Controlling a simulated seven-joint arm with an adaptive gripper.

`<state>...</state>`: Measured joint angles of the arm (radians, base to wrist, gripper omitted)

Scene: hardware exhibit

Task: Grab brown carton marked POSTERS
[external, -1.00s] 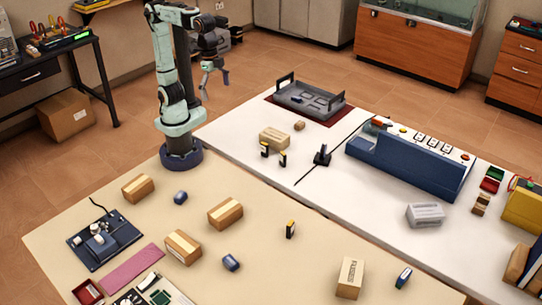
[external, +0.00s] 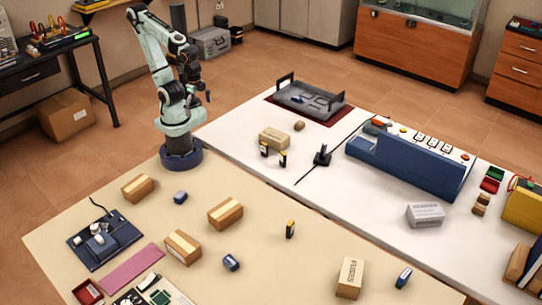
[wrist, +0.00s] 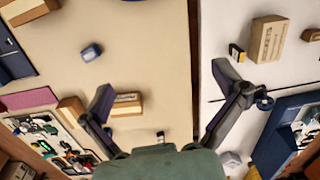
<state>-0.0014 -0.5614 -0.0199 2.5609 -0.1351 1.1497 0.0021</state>
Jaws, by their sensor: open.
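My gripper (external: 207,96) is raised beside my base, high above the tables. Its two fingers are spread wide and empty in the wrist view (wrist: 163,88). Brown cartons are in view. One with dark upright print (external: 350,278) stands at the front right of the beige table; its word is too small to read surely. Another printed carton (external: 274,138) lies on the white table and shows at upper right in the wrist view (wrist: 267,40). I cannot tell which is marked POSTERS. A taped carton (external: 225,213) on the beige table appears beside the left finger in the wrist view (wrist: 127,104).
More taped cartons (external: 138,187) (external: 183,247) and small blue items (external: 180,197) lie on the beige table. Small black-and-yellow items (external: 283,159) stand near the white-table carton. A long blue unit (external: 405,165) and a grey tray (external: 310,100) occupy the white table.

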